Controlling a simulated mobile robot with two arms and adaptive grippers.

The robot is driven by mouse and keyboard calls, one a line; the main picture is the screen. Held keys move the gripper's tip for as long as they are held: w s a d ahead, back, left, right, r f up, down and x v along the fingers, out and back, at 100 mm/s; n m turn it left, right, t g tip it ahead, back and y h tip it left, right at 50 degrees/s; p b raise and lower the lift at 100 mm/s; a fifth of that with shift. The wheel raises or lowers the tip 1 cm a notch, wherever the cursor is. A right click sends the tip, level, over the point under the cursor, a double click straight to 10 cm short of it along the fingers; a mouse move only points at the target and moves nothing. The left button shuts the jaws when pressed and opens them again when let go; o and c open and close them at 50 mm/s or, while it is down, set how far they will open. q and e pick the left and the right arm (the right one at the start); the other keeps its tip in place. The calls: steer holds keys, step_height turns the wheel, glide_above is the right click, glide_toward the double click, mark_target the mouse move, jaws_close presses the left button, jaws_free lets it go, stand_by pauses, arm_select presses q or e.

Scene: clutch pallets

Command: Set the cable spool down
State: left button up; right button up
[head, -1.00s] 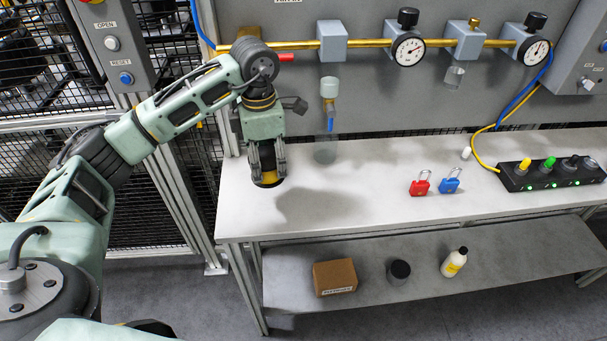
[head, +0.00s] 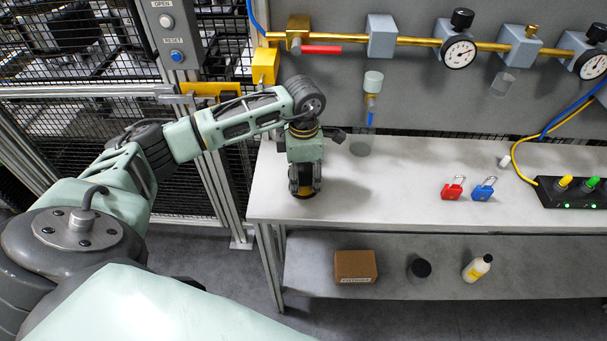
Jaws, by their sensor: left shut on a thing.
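The cable spool (head: 303,194), dark with a yellow band, is at the left end of the light workbench (head: 400,202), near its front edge. My left gripper (head: 304,186) points straight down and is shut on the spool, its fingers hiding much of it. The spool's shadow lies close beside it on the bench top. I cannot tell whether its underside touches the bench. My right gripper is not in view.
A red padlock (head: 453,188) and a blue padlock (head: 484,189) stand right of the spool, with bare bench between. A clear cylinder (head: 361,143) is behind. A lower shelf holds a cardboard box (head: 355,267), a dark jar (head: 419,269) and a bottle (head: 477,268).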

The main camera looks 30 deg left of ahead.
mark_target(303, 172)
arm_select(q)
steer(key=o, duration=1.5)
steer(key=shift+r, duration=0.2)
step_height(303, 172, up, 10)
steer(key=b, duration=0.3)
steer(key=shift+r, duration=0.9)
